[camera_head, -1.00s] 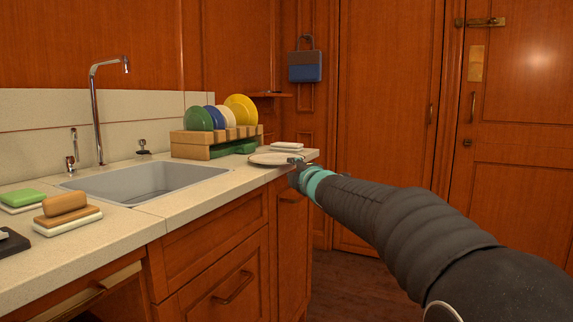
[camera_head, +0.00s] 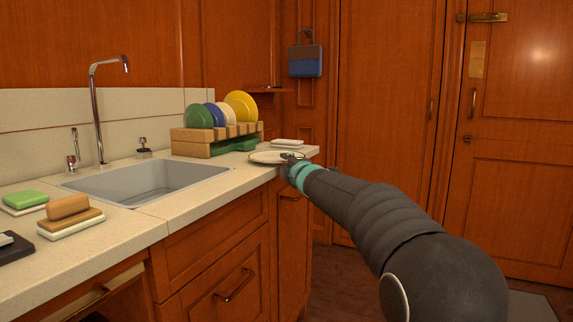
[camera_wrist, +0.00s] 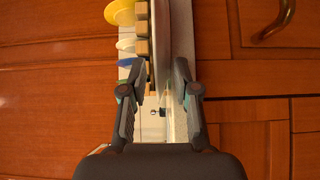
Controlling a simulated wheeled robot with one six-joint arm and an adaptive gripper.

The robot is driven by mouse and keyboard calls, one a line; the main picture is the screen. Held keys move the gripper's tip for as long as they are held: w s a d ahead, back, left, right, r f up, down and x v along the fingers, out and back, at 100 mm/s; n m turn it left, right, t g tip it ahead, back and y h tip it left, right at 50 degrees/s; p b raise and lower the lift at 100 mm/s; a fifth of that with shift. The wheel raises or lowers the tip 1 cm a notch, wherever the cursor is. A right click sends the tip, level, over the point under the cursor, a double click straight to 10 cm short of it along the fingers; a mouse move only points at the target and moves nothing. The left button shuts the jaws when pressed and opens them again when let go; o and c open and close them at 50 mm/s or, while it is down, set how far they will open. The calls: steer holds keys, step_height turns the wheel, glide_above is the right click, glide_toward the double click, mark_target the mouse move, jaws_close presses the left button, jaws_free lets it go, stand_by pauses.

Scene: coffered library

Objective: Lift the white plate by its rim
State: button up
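The white plate (camera_head: 268,158) lies flat on the counter near its right end, in front of the dish rack. In the wrist view the plate (camera_wrist: 160,50) shows nearly edge-on as a narrow pale strip. My gripper (camera_head: 288,160) is at the plate's near right rim in the head view. In the wrist view my gripper (camera_wrist: 157,95) is open, with one finger on each side of the line of the plate's edge. I cannot tell whether either finger touches the rim.
A wooden rack (camera_head: 190,148) holds green, blue, white and yellow plates behind the plate. A small white dish (camera_head: 287,143) lies beyond it. The counter edge (camera_wrist: 183,35) runs close to one finger. A sink (camera_head: 150,180) is to the left.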

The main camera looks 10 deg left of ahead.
jaws_close()
steer(key=shift+r, duration=0.1)
steer(key=s+d+r+p, duration=0.2)
steer(key=s+d+r, duration=0.1)
steer(key=s, duration=0.3)
steer(key=s+d+r+p, duration=0.2)
steer(key=s+d+r, duration=0.1)
steer(key=s, duration=0.3)
steer(key=shift+s+r, duration=0.35)
steer(key=shift+r, duration=0.35)
